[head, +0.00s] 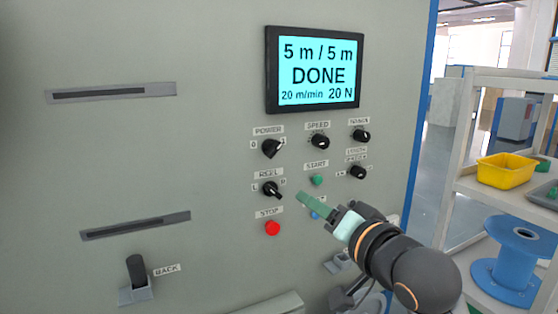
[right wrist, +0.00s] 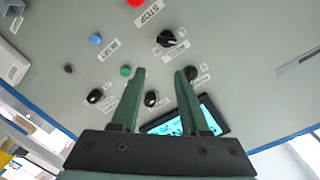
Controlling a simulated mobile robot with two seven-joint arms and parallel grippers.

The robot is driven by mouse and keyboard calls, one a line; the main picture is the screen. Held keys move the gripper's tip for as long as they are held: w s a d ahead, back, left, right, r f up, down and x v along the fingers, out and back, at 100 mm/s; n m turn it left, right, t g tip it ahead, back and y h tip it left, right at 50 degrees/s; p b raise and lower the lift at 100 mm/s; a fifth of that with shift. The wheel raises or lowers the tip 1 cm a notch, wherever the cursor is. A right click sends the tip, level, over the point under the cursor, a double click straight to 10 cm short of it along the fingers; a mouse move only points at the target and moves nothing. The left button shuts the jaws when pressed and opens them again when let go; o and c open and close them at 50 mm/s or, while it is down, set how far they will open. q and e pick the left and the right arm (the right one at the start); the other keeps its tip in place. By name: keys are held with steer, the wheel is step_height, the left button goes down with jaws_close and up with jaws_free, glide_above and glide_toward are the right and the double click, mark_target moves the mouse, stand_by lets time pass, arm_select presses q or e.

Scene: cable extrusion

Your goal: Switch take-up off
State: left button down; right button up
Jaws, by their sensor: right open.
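The grey machine panel (head: 210,120) carries several black knobs. The REEL knob (head: 271,189) has marks at its sides, and its pointer lies at a slant. It also shows in the right wrist view (right wrist: 168,40). I cannot make out a label reading take-up. The POWER knob (head: 271,148) is above it. The screen (head: 315,70) reads "5 m / 5 m DONE, 20 m/min 20 N". My right gripper (head: 308,201) is in front of the panel, right of the REEL knob; in the right wrist view its green fingers (right wrist: 160,74) are apart with nothing held. My left gripper is not in view.
Near the REEL knob are the red STOP button (head: 272,228), green START button (head: 317,180) and a blue button (right wrist: 96,40), partly hidden in the head view. A BACK lever (head: 137,272) is lower left. A shelf with a yellow bin (head: 505,170) and blue spool (head: 518,256) stands right.

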glide_toward(277, 149)
steer(key=shift+t+y, duration=0.3)
steer(key=p+x, duration=0.1)
steer(key=x, duration=0.2)
steer(key=p+x, duration=0.1)
steer(key=x, duration=0.5)
steer(key=shift+w+f+p, duration=0.15)
steer(key=shift+f+p, duration=0.2)
steer(key=shift+p, duration=0.05)
jaws_close()
